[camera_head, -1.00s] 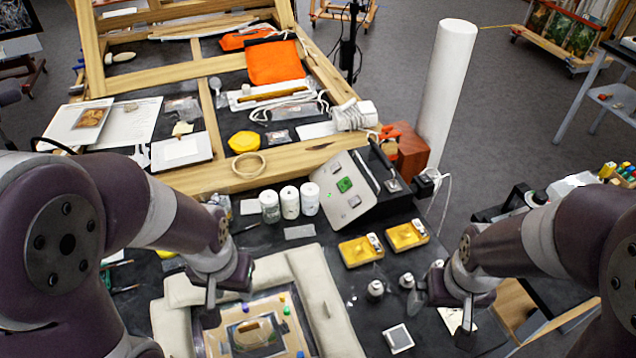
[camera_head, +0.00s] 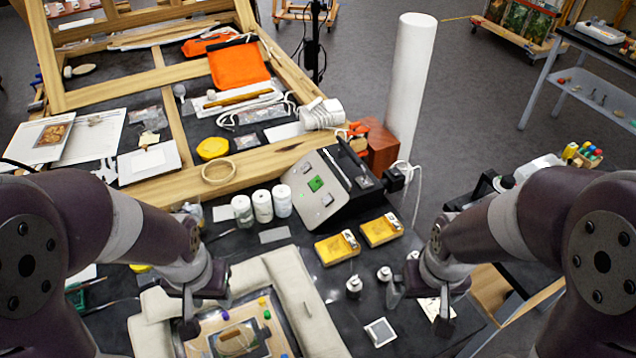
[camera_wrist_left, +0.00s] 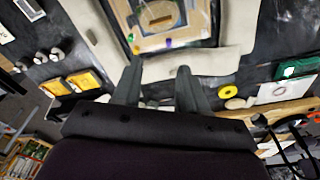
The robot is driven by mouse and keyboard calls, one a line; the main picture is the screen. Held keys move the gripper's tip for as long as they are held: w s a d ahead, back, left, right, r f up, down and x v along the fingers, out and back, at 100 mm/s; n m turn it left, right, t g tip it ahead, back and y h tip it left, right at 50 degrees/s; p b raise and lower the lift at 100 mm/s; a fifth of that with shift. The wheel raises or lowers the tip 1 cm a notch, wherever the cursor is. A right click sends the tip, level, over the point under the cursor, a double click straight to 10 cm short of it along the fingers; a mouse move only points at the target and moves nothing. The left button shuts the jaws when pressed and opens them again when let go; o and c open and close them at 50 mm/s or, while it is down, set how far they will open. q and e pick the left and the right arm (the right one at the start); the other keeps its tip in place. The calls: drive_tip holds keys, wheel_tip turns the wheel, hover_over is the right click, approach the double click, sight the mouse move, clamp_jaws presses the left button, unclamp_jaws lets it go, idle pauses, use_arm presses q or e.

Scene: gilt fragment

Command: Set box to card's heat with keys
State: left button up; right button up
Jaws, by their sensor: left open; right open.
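The control box (camera_head: 320,190) stands right of centre in the head view, its sloped light face carrying a small lit green display (camera_head: 315,184) and grey keys (camera_head: 327,199). The digits are too small to read. My right gripper (camera_head: 420,308) is open and empty, right of the small bottles and apart from the box.
White jars (camera_head: 263,206) stand left of the box. Two yellow trays (camera_head: 337,248) and small bottles (camera_head: 354,287) lie in front of it. Cream padding (camera_head: 300,300) surrounds a framed piece. A tall white roll (camera_head: 411,85) stands behind. A wooden stretcher (camera_head: 225,172) crosses the back.

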use_arm(q)
clamp_jaws()
idle(1.5)
